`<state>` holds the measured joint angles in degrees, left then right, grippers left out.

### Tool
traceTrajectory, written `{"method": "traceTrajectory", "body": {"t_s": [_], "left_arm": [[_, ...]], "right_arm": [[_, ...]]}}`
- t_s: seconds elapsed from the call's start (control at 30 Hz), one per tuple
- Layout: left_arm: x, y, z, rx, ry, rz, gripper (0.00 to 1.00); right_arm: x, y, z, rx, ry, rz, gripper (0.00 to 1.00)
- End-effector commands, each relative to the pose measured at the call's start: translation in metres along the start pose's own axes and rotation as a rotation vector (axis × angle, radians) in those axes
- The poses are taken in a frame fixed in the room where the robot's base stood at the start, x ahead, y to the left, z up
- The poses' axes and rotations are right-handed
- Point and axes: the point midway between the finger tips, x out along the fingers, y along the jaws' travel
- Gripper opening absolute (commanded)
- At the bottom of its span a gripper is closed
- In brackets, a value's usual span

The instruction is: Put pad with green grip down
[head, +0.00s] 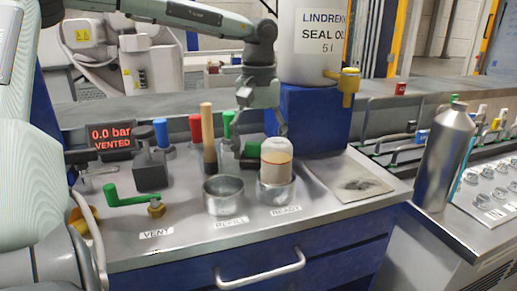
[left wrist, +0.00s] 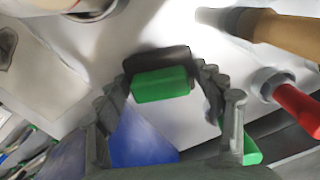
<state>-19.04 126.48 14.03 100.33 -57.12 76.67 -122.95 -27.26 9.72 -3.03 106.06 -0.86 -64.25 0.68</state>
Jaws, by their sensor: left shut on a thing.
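The pad with green grip (head: 252,149) has a bright green block on top and a dark body below. It is behind the bottle in the cup marked READY, which hides part of it. My left gripper (head: 259,138) reaches down from above and is shut on the green grip. In the left wrist view, the green grip (left wrist: 160,86) sits between the fingers (left wrist: 168,78), with its dark body (left wrist: 160,60) beside it. I cannot tell whether the pad touches the bench. My right gripper is not in view.
The READY cup (head: 276,194) and empty REFILL cup (head: 223,197) stand in front. A wooden-handled tool (head: 207,130) is left of the gripper. A blue block (head: 312,118) bears the oil container (head: 308,45). A flat plate with a dark smear (head: 345,170) lies right.

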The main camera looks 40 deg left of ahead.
Motion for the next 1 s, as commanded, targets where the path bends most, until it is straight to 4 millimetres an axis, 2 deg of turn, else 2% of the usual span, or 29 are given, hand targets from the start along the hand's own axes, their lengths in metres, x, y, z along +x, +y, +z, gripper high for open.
{"method": "traceTrajectory", "body": {"t_s": [0.4,0.43,0.57,0.87,1.0], "left_arm": [[0.0053,0.0001,-0.0001,-0.001,0.0,0.001,0.35],[0.0041,0.0001,-0.0002,-0.001,0.001,0.001,0.72],[0.004,0.0,-0.0001,-0.001,0.0,0.0,0.88],[0.0037,0.0,-0.0002,-0.001,0.0,0.0,0.89],[-0.0035,0.0003,-0.0006,-0.001,0.002,0.002,0.89]], "right_arm": [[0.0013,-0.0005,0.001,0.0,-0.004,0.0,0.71],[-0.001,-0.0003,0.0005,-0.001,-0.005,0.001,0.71],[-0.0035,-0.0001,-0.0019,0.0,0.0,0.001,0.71],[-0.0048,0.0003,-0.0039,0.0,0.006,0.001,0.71],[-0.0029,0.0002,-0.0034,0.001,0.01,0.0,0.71]]}}
